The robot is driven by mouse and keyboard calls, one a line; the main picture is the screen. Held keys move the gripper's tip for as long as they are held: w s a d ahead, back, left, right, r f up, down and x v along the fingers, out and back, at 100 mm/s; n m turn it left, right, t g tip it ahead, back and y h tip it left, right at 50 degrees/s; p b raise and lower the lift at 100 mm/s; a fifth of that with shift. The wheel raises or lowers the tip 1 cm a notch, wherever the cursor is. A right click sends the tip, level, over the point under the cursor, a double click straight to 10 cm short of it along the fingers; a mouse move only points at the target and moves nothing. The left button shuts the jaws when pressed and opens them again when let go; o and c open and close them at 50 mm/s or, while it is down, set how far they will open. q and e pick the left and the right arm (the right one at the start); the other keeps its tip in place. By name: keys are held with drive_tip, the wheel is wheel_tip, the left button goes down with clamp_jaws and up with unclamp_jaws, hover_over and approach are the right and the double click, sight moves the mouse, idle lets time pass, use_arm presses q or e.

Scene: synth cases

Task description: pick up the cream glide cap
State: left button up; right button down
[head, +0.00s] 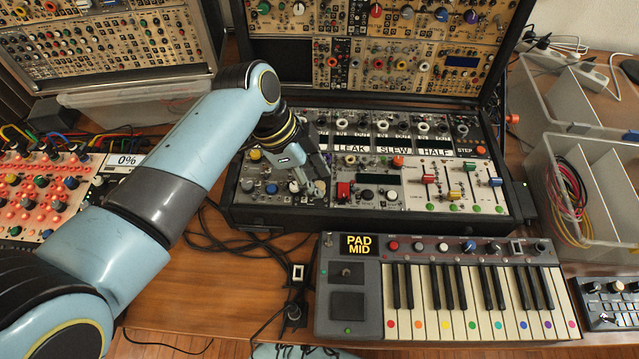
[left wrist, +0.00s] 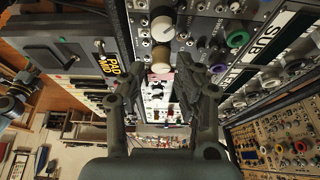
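My left gripper (head: 311,181) reaches down over the lower left part of the synth case, close above its panel. In the left wrist view the two fingers of the gripper (left wrist: 162,82) are spread apart, with nothing held between them. A pale cream cap (left wrist: 162,28) stands on the panel beyond the fingertips, and a second, tan-shaded cap (left wrist: 161,57) lies nearer the gap between them. I cannot read a label that tells which one is the glide cap. In the head view a pale cap (head: 294,187) shows beside the fingers, partly hidden. My right gripper is out of view.
The synth case (head: 375,222) carries several knobs, sockets and sliders close around the gripper. A red cap (head: 343,191) stands just right of it. A keyboard (head: 350,272) lies in front. Black cables (head: 222,243) cross the table. A clear bin (head: 585,200) stands at right.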

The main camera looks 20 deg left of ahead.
use_arm(q)
drive_tip(key=shift+x, duration=0.8)
drive_tip(key=shift+c, duration=0.6)
drive_tip(key=c, duration=0.4)
drive_tip(key=shift+o, duration=0.2)
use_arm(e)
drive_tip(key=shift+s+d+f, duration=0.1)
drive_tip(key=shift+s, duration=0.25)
use_arm(q)
drive_tip(key=shift+r, duration=0.1)
